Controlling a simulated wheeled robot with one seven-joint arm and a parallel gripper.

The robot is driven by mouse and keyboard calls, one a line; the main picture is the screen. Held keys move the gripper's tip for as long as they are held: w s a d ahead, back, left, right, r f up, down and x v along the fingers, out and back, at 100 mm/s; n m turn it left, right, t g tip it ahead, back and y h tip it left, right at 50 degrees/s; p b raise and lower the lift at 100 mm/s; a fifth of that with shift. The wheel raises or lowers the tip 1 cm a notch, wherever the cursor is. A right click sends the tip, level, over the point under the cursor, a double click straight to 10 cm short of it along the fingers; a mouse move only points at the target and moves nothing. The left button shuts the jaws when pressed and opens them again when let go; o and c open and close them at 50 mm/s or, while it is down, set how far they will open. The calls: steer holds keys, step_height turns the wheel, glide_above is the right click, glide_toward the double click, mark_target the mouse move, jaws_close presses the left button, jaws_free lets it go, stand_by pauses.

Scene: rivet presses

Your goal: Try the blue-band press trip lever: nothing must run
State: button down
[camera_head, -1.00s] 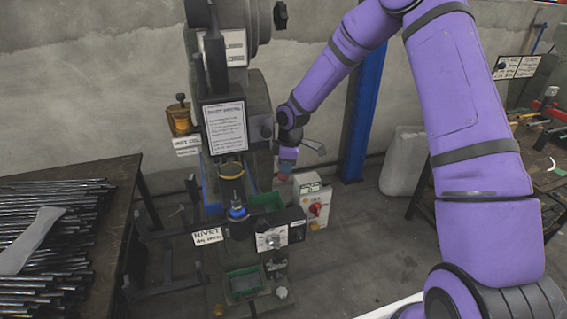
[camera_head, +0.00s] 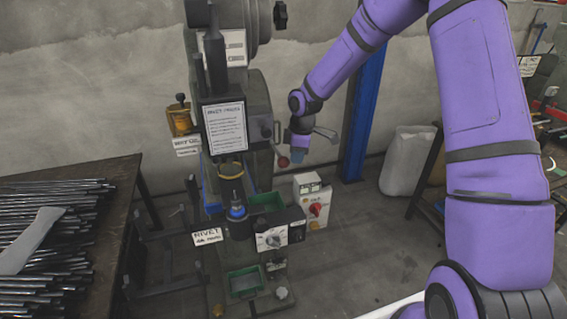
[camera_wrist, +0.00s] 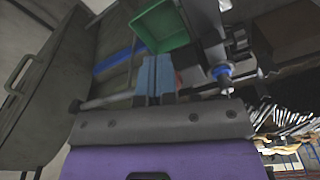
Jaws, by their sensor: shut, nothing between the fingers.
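The rivet press (camera_head: 258,100) stands against the wall. Its blue band (camera_head: 236,212) circles the tool below the head and also shows in the wrist view (camera_wrist: 222,72). The trip lever's red ball knob (camera_head: 283,161) sits at the press's right side. My gripper (camera_head: 298,158) is shut and empty, pointing down just right of the knob. In the wrist view its blue fingers (camera_wrist: 155,78) are together, with a bit of red (camera_wrist: 178,80) beside them. I cannot tell whether they touch the knob. A pale box with a red rotary switch (camera_head: 316,210) stands right of the press.
A table of metal rods (camera_head: 50,230) is at left, a blue post (camera_head: 362,110) behind my arm.

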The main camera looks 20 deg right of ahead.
step_height(320, 180, up, 8)
steer(key=shift+s+d+f, duration=0.15)
steer(key=shift+d, duration=0.25)
steer(key=s+d+r+m+t+h, duration=0.15)
steer(key=s+r+m, duration=0.35)
steer(key=s+r, duration=0.7)
steer(key=s+d+r+m+t+h, duration=0.15)
steer(key=s+r+m, duration=0.35)
steer(key=s+r, duration=0.65)
steer(key=s+f+m+t+y, duration=0.1)
steer(key=s+m, duration=0.3)
steer(key=s, duration=0.8)
steer(key=shift+s+d+f+t+y, duration=0.3)
steer(key=shift+s+f+t+y, duration=0.05)
steer(key=shift+s+t+y, duration=0.05)
